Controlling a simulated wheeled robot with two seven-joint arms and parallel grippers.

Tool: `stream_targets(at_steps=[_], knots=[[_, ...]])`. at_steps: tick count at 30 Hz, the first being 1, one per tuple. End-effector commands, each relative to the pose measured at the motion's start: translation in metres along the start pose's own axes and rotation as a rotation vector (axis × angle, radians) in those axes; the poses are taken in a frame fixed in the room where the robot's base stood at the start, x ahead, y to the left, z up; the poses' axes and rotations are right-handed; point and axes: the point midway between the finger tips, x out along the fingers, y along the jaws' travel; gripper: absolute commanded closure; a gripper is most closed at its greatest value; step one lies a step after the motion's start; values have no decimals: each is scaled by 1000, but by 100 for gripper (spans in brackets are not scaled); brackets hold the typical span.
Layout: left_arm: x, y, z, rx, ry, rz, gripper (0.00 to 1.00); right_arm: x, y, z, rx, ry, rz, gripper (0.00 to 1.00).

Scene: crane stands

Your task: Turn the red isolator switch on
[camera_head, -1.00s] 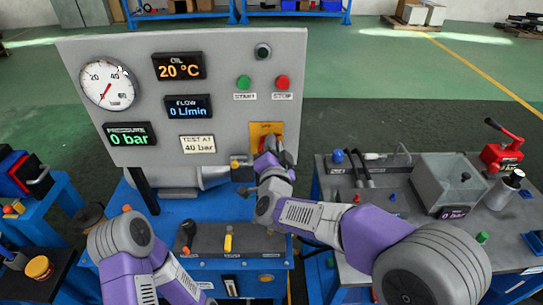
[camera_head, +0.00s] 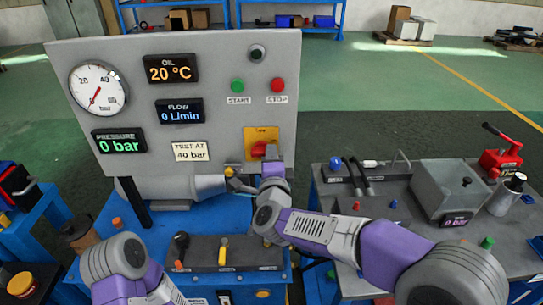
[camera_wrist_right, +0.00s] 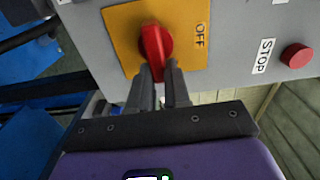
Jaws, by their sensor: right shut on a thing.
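The red isolator switch (camera_head: 259,150) is a red rotary knob on a yellow plate (camera_head: 251,135), low on the right side of the grey panel. In the right wrist view the red knob (camera_wrist_right: 155,42) sits on the yellow plate (camera_wrist_right: 120,23), with OFF printed right of it. Its handle runs down between my fingers, crosswise to the OFF mark's direction. My right gripper (camera_wrist_right: 160,82) is shut on the handle. In the head view my right gripper (camera_head: 269,165) is at the plate's lower edge, partly covering the knob. My left arm shows at bottom left, its gripper out of view.
The green START (camera_head: 237,86) and red STOP (camera_head: 278,84) buttons sit above the switch. Pressure reads 0 bar (camera_head: 119,143). A bench with levers (camera_head: 223,250) stands below the panel.

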Motion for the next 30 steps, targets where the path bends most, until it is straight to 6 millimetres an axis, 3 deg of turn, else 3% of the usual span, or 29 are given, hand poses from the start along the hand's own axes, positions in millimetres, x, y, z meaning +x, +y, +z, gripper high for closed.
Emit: stream_targets(at_steps=[17,18,22,30], knots=[[0,0,0,0,0,0,11,0,1,1,35,-1,-1,100],[0,0,0,0,0,0,11,0,1,1,35,-1,0,80],[0,0,0,0,0,0,11,0,1,0,34,-1,0,60],[0,0,0,0,0,0,11,0,1,0,32,-1,0,57]])
